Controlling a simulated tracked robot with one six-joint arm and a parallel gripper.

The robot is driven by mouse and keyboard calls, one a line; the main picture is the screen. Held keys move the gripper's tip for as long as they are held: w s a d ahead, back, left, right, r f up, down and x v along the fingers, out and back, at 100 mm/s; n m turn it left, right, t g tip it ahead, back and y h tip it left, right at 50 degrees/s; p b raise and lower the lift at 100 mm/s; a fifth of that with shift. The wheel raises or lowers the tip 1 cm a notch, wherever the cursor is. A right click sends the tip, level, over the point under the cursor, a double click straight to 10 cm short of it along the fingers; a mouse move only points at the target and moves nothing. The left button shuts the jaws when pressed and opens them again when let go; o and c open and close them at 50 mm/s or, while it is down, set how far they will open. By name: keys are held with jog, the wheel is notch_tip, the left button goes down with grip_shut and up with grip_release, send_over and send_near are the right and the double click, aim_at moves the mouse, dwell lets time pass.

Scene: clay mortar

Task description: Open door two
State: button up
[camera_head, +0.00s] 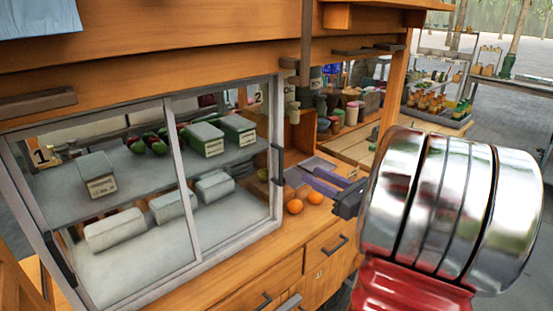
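The glass display case has two framed panes side by side. The right pane (228,215), near the number 2 label (258,97), looks closed, with a dark vertical handle (278,163) on its right edge. The left pane (125,250), with the number 1 label (41,156) near it, also looks closed. My gripper (300,178) is right of the right pane's handle, over the wooden counter, pointing left and apart from the handle as far as I can see. Its dark body and purplish fingers show, but their gap is unclear. Nothing is visibly held.
Oranges (295,206) lie on the counter just below my gripper. Drawers with dark handles (337,243) are beneath. Jars (353,111) and a bottle shelf (430,90) are farther back right.

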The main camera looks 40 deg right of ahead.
aim_at(282, 157)
jog(key=shift+s+d+m, duration=0.15)
jog(key=shift+d+m, duration=0.15)
jog(key=shift+d, duration=0.1)
jog(key=w, duration=1.4)
jog(key=shift+a, duration=0.25)
jog(key=shift+s, duration=0.1)
grip_shut()
jog(key=shift+a, duration=0.15)
dwell(0.3)
